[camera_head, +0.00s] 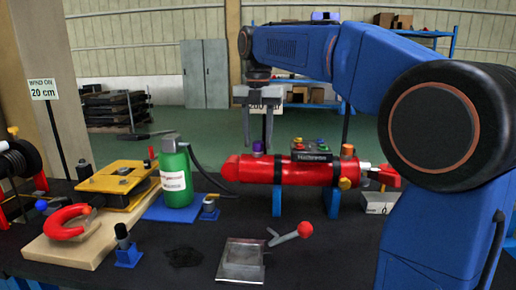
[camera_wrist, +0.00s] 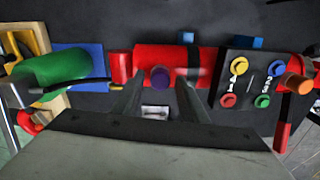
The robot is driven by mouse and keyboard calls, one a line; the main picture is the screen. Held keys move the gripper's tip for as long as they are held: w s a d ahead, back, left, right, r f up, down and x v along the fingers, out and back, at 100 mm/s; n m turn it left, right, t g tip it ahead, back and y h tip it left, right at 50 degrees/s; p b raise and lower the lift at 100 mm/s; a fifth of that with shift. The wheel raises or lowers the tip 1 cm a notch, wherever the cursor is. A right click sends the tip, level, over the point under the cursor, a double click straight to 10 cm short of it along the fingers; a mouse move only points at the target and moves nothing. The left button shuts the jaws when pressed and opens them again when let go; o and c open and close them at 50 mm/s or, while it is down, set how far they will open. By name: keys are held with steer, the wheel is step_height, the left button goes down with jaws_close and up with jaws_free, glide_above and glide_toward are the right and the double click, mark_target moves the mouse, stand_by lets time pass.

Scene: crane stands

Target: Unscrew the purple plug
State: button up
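The purple plug (camera_head: 258,147) stands on top of the red cylinder (camera_head: 305,172), near its left end. In the wrist view the plug (camera_wrist: 160,78) shows from above as a round purple knob on the cylinder (camera_wrist: 147,56). My gripper (camera_head: 259,138) points down over the plug. In the wrist view my gripper (camera_wrist: 159,82) has its two fingers apart, one on each side of the plug in the picture, with gaps between. How far the fingertips are above the plug's base is hard to tell.
A black panel (camera_head: 311,156) with coloured knobs sits on the cylinder just right of the plug, then an orange plug (camera_head: 347,149). A green bottle (camera_head: 176,172) with a black hose stands to the left. Blue stands (camera_head: 277,200) hold the cylinder above the dark table.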

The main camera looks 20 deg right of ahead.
steer(key=m, duration=0.5)
steer(key=shift+m, duration=0.3)
steer(key=m, duration=0.5)
steer(key=shift+m, duration=0.3)
steer(key=m, duration=0.5)
steer(key=shift+m, duration=3.3)
steer(key=shift+c, duration=0.6)
jaws_close()
steer(key=shift+r, duration=0.1)
